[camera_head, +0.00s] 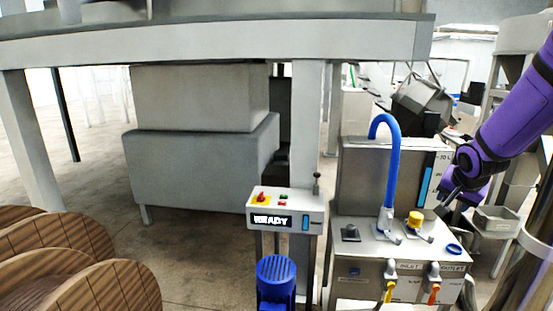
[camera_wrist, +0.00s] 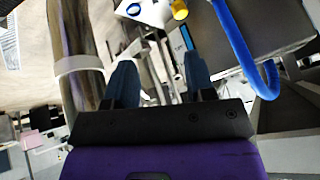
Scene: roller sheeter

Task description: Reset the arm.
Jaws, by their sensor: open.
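My purple arm reaches in from the right in the head view. My gripper (camera_head: 449,195) is at the right side of the grey metal tank unit (camera_head: 365,185). In the wrist view my gripper (camera_wrist: 160,78) shows two dark blue fingers set apart, with nothing between them. The wrist view is tilted.
The tank unit carries a blue hose (camera_head: 392,150), a yellow cap (camera_head: 414,219) and a blue ring (camera_head: 454,249). Left of it stands a control box (camera_head: 286,212) reading READY, above a blue motor (camera_head: 276,280). Wooden reels (camera_head: 80,275) are at the lower left.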

